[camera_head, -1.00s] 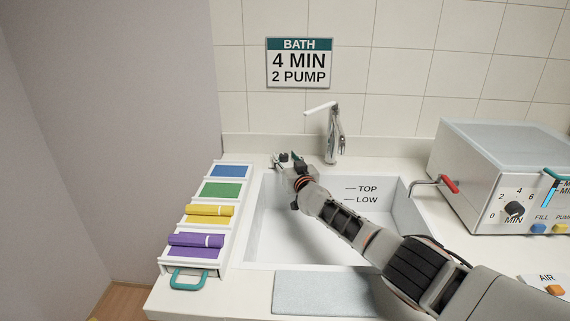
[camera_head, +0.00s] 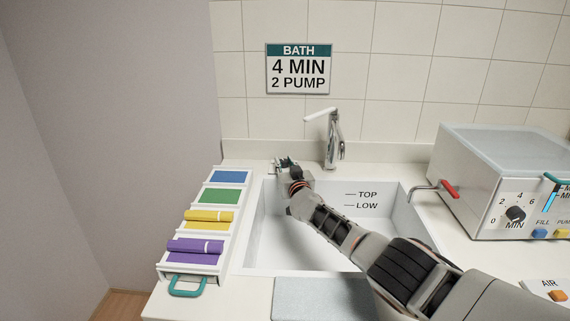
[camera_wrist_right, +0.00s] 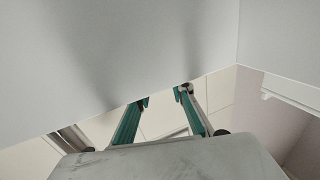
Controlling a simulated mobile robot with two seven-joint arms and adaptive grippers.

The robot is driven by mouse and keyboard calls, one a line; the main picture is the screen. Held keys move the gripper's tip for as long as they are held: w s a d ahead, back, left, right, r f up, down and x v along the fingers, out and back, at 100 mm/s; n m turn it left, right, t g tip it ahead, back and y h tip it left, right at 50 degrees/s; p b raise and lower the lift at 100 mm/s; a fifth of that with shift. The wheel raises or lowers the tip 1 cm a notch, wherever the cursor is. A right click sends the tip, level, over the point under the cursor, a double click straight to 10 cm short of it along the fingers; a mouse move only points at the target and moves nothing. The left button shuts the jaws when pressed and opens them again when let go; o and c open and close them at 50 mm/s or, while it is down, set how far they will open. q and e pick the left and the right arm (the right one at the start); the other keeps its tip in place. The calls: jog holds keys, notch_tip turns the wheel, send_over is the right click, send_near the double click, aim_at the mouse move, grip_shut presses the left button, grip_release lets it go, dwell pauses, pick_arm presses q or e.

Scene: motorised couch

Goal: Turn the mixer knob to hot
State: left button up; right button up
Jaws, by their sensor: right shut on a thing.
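My right gripper (camera_head: 283,162) is at the back left corner of the sink, left of the faucet (camera_head: 332,140). Its fingers close on a small thing at the counter, most likely the mixer knob, which the gripper hides; its setting cannot be read. In the right wrist view the two teal fingers (camera_wrist_right: 165,97) stand apart, with a small metallic bit by the right fingertip. My left gripper is not in view.
The white sink (camera_head: 262,235) has TOP and LOW marks. A rack with coloured rolls (camera_head: 207,216) stands left. A grey box (camera_head: 500,185) with a dial and a red-handled tap (camera_head: 449,188) stands right. A BATH sign (camera_head: 299,69) hangs on the tiles.

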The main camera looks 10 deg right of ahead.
jog(key=shift+w+r+m+h+b, duration=0.1)
jog(key=shift+m+h+b, duration=0.15)
jog(key=shift+m+h, duration=0.3)
jog(key=shift+w+r+m+h+b, duration=0.1)
jog(key=shift+m+h+b, duration=0.2)
jog(key=shift+h, duration=0.35)
jog(key=shift+s+a+f+m+h+b, duration=0.1)
jog(key=shift+a+f+m+h+b, duration=0.1)
jog(key=shift+m+h+b, duration=0.85)
jog(key=shift+h+b, duration=0.1)
jog(key=shift+h, duration=0.45)
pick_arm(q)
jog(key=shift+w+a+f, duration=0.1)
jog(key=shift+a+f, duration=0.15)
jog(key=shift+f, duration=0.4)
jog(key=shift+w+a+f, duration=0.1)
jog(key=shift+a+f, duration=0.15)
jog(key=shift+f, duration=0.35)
pick_arm(e)
jog(key=shift+r, duration=0.15)
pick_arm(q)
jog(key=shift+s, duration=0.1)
pick_arm(e)
jog(key=o, duration=1.1)
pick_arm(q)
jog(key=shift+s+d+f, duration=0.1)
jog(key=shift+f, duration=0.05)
pick_arm(e)
jog(key=shift+o, duration=0.2)
